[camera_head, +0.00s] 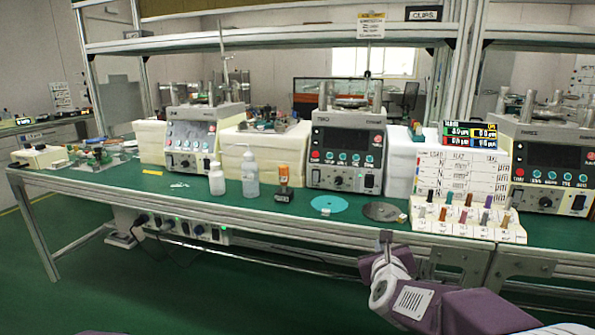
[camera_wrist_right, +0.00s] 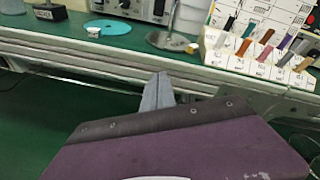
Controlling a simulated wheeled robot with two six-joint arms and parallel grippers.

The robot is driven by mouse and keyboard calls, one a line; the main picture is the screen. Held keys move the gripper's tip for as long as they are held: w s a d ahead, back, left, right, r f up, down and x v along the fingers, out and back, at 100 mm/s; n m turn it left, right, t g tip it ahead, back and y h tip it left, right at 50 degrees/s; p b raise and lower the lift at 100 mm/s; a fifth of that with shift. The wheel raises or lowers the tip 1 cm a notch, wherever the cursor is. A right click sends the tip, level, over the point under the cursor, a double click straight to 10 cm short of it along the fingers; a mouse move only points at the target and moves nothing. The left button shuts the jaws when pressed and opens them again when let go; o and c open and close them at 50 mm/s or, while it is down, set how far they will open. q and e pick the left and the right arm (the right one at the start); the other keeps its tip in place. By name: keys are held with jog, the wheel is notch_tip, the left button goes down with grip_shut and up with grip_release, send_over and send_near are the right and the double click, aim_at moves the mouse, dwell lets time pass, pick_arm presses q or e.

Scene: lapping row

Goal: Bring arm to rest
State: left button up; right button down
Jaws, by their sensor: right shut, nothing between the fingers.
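My right gripper (camera_head: 386,240) is shut and empty at the end of my purple and grey right arm, in front of the bench's front edge in the head view. In the right wrist view its closed fingers (camera_wrist_right: 158,92) point up toward the bench edge, apart from everything on it. My left gripper is in neither view.
The green-topped bench (camera_head: 90,183) runs across the view. A teal disc (camera_head: 329,203), a dark disc (camera_head: 381,211), white bottles (camera_head: 217,180) and a rack of coloured pieces (camera_head: 468,216) stand near its front. Lapping machines (camera_head: 346,152) stand behind. The floor in front is clear.

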jog(key=s+a+f+n+g+y, duration=0.35)
jog(key=s+f+n+g, duration=0.35)
jog(key=s+f+n, duration=0.85)
jog(key=s+f+n+g, duration=0.65)
jog(key=s+n, duration=0.65)
jog(key=n, duration=0.5)
notch_tip(320, 180, up, 37)
jog(key=p, duration=3.8)
jog(key=shift+w+d+r+p, duration=0.2)
jog(key=shift+w+d+p, duration=0.1)
jog(key=shift+p, duration=0.1)
